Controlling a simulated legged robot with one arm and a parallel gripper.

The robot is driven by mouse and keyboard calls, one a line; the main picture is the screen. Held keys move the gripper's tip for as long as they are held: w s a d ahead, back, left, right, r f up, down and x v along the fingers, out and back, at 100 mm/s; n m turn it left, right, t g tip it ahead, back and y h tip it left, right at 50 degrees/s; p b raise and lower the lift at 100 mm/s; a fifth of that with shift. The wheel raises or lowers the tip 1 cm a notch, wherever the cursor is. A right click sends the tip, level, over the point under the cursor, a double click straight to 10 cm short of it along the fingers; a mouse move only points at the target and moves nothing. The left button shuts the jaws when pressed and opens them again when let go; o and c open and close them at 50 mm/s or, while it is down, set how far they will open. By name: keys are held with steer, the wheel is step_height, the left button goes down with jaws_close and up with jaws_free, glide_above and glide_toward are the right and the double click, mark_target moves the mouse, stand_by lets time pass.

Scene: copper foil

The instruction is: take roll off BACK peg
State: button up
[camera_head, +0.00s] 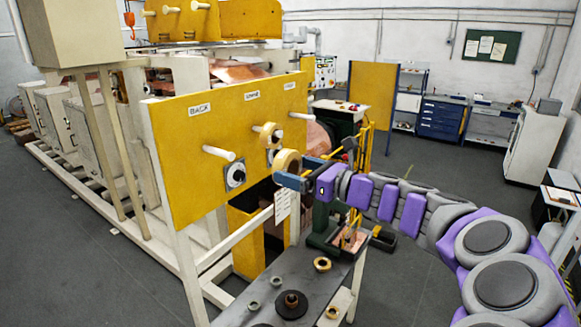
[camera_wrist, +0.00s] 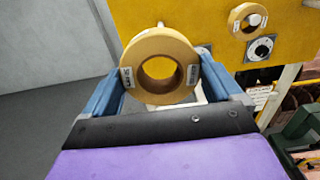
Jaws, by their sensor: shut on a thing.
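The yellow panel (camera_head: 185,135) carries a BACK label (camera_head: 200,109) at its left. The white BACK peg (camera_head: 218,153) below that label is bare. My gripper (camera_head: 290,170) is shut on a tan tape roll (camera_head: 280,159), held in the air to the right of the BACK peg and clear of it. In the wrist view the roll (camera_wrist: 160,44) sits between the two blue fingers, its hole facing the camera and small labels on its sides. A white peg (camera_wrist: 160,23) shows just above the roll's top edge. Another tan roll (camera_head: 267,133) hangs on the middle peg.
A white peg at the right (camera_head: 302,116) is empty. Round dials (camera_head: 235,175) sit on the panel. Below, a grey bench (camera_head: 265,305) holds a dark spool (camera_head: 291,304), small rings and a tan roll (camera_head: 322,264). Open floor (camera_wrist: 45,75) lies at the left in the wrist view.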

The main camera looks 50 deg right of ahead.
steer(key=s+p, duration=0.1)
steer(key=s, duration=0.9)
steer(key=shift+s+d, duration=0.15)
steer(key=shift+d, duration=0.25)
stand_by(0.4)
